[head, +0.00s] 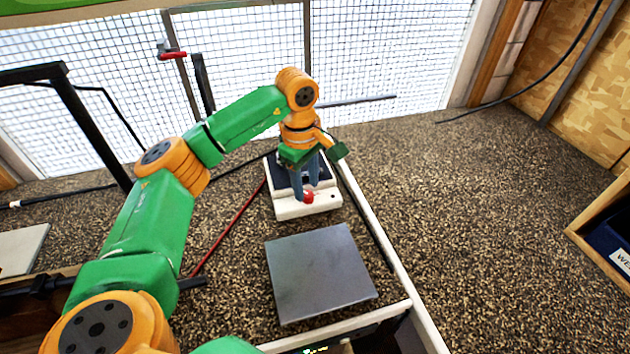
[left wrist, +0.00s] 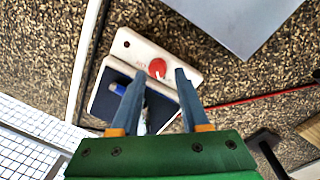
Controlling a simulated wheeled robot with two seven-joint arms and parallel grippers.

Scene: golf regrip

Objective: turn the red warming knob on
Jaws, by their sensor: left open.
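The red knob (head: 308,196) sits on the front face of a small white box with a dark top (head: 280,207). In the left wrist view the knob (left wrist: 157,68) shows a pale pointer line, and the white box (left wrist: 126,45) lies under my fingers. My left gripper (head: 302,192) is open above the box, pointing down, with its blue fingertips close to the knob. In the left wrist view the fingertips (left wrist: 160,75) stand apart, one on each side of the knob's near edge. I cannot tell whether they touch it. My right gripper is not in view.
A flat grey plate (head: 318,272) lies in front of the box. A white rail (head: 385,250) runs along the right side. A red cable (head: 230,228) passes on the left. A wooden-edged bin (head: 600,235) stands at the far right. The speckled surface right of the rail is clear.

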